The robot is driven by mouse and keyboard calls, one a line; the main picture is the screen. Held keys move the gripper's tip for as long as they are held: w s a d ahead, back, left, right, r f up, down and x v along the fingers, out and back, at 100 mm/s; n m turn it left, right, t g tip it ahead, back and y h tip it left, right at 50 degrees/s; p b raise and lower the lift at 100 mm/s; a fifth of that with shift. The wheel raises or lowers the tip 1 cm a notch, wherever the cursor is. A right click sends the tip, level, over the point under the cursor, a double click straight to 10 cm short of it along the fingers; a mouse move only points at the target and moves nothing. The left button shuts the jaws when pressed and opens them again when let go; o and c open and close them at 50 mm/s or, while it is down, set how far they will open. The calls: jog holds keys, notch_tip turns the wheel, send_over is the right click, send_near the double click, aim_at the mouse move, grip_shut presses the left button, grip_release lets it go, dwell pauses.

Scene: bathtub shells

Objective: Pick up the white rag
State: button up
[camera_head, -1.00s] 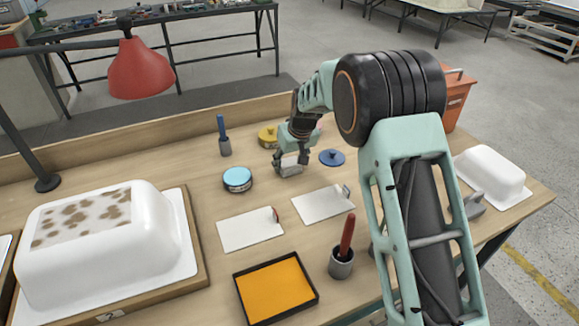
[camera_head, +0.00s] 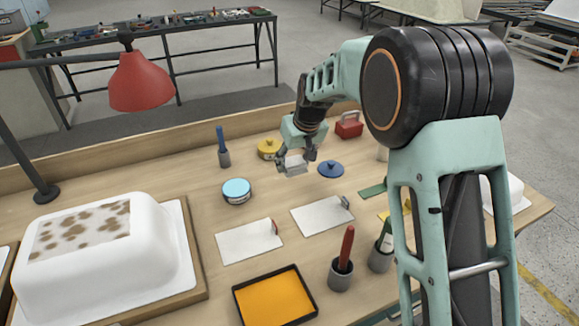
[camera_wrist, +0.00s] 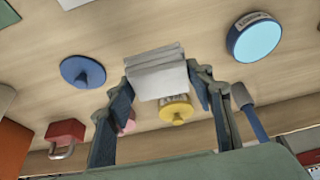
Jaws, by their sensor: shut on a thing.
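The white rag (camera_head: 295,164) is a small folded block. In the head view it sits between the fingers of my gripper (camera_head: 297,160), over the back middle of the table. In the wrist view the white rag (camera_wrist: 157,72) shows its folded layers, with a finger of my gripper (camera_wrist: 160,85) on each side. My gripper is shut on it. The rag appears to be held above the table top, though its exact height is hard to tell.
A blue lid (camera_head: 331,169), a yellow lid (camera_head: 268,149) and a light-blue round tin (camera_head: 237,191) lie around the gripper. Two white sheets (camera_head: 249,243) and an orange tray (camera_head: 274,296) are nearer. A large white tub shell (camera_head: 95,250) stands left, beneath a red lamp (camera_head: 140,80).

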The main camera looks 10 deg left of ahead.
jog(key=s+d+r, duration=0.5)
jog(key=s+d, duration=0.1)
jog(key=s, duration=0.2)
jog(key=shift+s+r, duration=0.15)
jog(key=shift+r, duration=0.1)
jog(key=shift+d, duration=0.1)
jog(key=o, duration=0.6)
jog(key=c, duration=0.5)
